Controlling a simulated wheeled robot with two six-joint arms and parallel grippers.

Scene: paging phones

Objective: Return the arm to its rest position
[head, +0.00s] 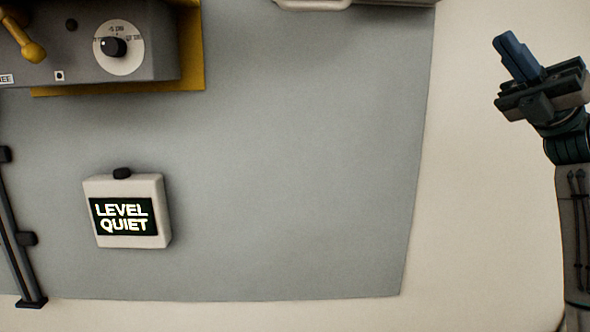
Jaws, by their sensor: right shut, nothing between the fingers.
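My right gripper (518,57) is at the upper right of the head view, over the cream surface to the right of the grey mat. Its blue-grey fingers are together with nothing between them. It touches no object that I can see. My right arm comes up from the lower right edge. My left gripper does not show.
A grey mat (300,190) covers most of the cream table (485,220). A grey box with a dial (118,47) and yellow lever stands upper left. A small white box (126,212) reads "LEVEL QUIET". A dark rail (17,235) is at the left edge. The mat's right half is mostly clear.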

